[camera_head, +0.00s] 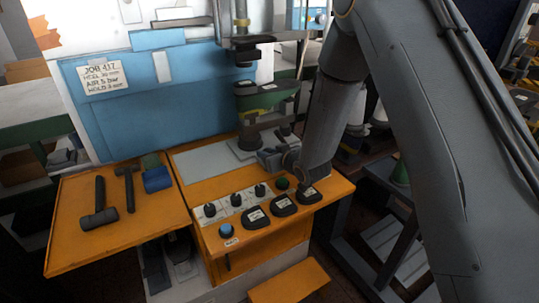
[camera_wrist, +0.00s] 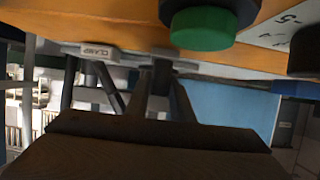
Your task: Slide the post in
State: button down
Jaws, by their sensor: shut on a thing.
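My gripper (camera_head: 272,157) is low over the orange bench at the machine, behind the row of controls. It is shut beside the foot of a dark upright post (camera_head: 249,127), which carries a green and dark shoe last (camera_head: 266,97). The jaws' hold is mostly hidden by my wrist. In the wrist view my gripper (camera_wrist: 155,80) has its fingers close together around a grey piece, dark and hard to make out. The post stands at a pale square plate (camera_head: 240,152). I cannot tell how far it is seated.
A control panel with black knobs (camera_head: 235,200), dark round buttons (camera_head: 283,205) and a green button (camera_wrist: 203,28) is close to my gripper. Hammers (camera_head: 99,205) lie left. A machine column (camera_head: 241,25) stands above the last.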

jog(key=shift+w+d, duration=0.15)
jog(key=shift+d, duration=0.05)
jog(key=c, duration=1.5)
grip_release()
jog(key=shift+w+d, duration=0.1)
jog(key=shift+d, duration=0.05)
jog(key=shift+c, duration=0.2)
jog(key=shift+b+v, duration=0.9)
jog(key=shift+v, duration=3)
